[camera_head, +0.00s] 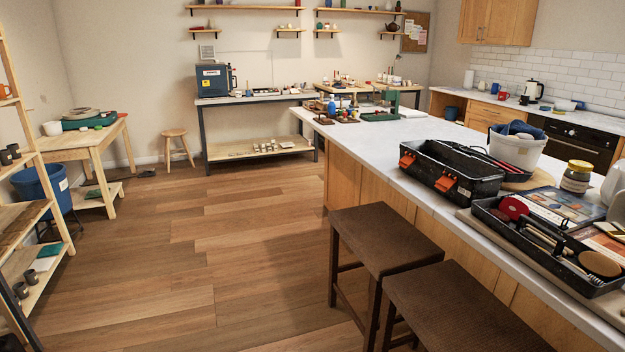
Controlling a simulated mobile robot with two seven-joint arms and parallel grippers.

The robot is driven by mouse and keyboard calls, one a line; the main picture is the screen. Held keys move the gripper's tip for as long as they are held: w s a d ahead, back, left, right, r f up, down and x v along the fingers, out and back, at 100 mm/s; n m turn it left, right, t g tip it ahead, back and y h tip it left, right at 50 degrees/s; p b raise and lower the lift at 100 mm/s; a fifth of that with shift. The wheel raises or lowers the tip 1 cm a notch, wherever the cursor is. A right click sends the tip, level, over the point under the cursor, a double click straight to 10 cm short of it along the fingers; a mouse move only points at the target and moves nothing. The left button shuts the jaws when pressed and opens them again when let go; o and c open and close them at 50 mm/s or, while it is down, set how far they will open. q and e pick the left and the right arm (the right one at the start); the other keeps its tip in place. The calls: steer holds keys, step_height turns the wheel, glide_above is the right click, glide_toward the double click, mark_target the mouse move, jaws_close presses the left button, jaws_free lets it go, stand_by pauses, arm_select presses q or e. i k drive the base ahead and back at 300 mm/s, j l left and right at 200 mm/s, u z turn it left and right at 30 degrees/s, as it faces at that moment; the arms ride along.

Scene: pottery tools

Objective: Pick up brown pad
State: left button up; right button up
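A round brown pad-like piece (600,264) lies at the front right end of a black tool tray (575,275) on the white island counter. I cannot tell for sure that it is the brown pad. The tray also holds a red round-headed tool (513,207) and several brushes or long-handled tools beside it. A flat brown round board (534,181) lies farther back on the counter, partly under a white bucket. Neither of my grippers is in view.
A black toolbox with orange latches (450,170), a white bucket (517,148) and a lidded jar (576,177) crowd the island counter (405,133). Two brown stools (385,238) stand against its near side. The wooden floor (215,255) to the left is open. Shelves (22,225) line the left edge.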

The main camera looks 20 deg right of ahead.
mark_target(501, 216)
steer(key=i+j+z, duration=0.1)
steer(key=i+z, duration=0.2)
steer(key=z, duration=0.15)
steer(key=i+j+z, duration=0.2)
steer(key=z, duration=0.3)
steer(key=i+j+z, duration=0.15)
steer(key=z, duration=0.3)
steer(key=i+j+z, duration=0.25)
steer(key=z, duration=0.25)
steer(key=i+j+z, duration=0.2)
steer(key=z, duration=0.25)
steer(key=j+z, duration=0.5)
steer(key=i+l, duration=0.05)
steer(key=l, duration=0.05)
